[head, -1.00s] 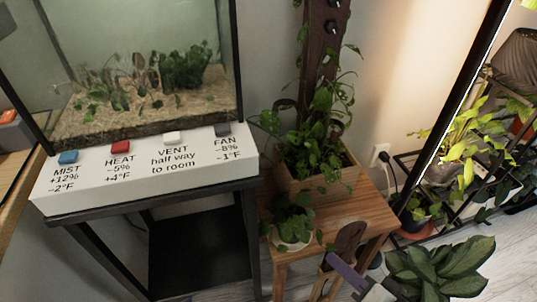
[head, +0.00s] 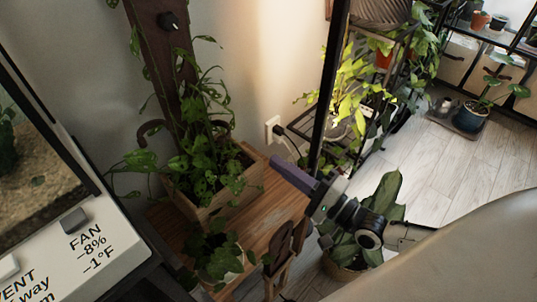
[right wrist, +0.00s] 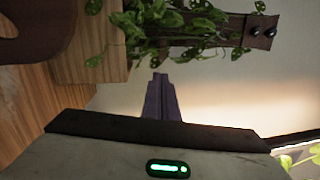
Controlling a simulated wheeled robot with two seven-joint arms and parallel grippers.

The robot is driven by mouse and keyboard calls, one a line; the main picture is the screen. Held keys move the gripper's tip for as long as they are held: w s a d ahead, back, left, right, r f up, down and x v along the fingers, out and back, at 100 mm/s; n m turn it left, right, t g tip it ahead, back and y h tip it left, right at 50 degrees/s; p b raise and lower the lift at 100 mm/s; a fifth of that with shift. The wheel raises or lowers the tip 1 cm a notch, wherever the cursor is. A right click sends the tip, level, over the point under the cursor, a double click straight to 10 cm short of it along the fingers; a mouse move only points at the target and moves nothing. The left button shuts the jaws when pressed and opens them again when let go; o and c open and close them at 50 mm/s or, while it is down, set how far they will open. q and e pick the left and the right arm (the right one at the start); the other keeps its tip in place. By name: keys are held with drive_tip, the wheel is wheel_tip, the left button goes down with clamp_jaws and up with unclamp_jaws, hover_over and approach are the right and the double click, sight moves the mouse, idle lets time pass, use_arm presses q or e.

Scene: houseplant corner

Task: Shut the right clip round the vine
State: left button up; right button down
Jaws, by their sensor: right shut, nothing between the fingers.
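The vine (head: 205,170) grows from a wooden planter box (head: 212,200) up a dark brown board (head: 163,65). A curved dark brown arc (head: 152,127), apparently a clip, stands out at the board's left. A similar arc (head: 220,125) at its right, apparently the right clip, is partly hidden by leaves; I cannot tell if it is open. My right gripper (head: 276,164) has its purple fingers closed and empty, right of the planter and apart from the vine. In the right wrist view the fingers (right wrist: 159,78) point toward the leaves (right wrist: 165,30). My left gripper is out of view.
A wooden table (head: 255,205) carries the planter and a smaller potted plant (head: 218,262). A dark wooden piece (head: 284,245) stands at its front. A black-framed mirror or pane (head: 328,90) is at the right, a terrarium (head: 40,150) at the left.

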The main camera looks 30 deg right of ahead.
drive_tip(key=x, duration=0.3)
drive_tip(key=a+x, duration=0.1)
drive_tip(key=x, duration=0.2)
drive_tip(key=s+a+x, duration=0.1)
drive_tip(key=x, duration=0.3)
drive_tip(key=shift+a+r+b, duration=0.1)
drive_tip(key=shift+r+b, duration=0.15)
drive_tip(key=shift+b, duration=0.15)
drive_tip(key=shift+w+a, duration=0.2)
drive_tip(key=shift+a, duration=0.25)
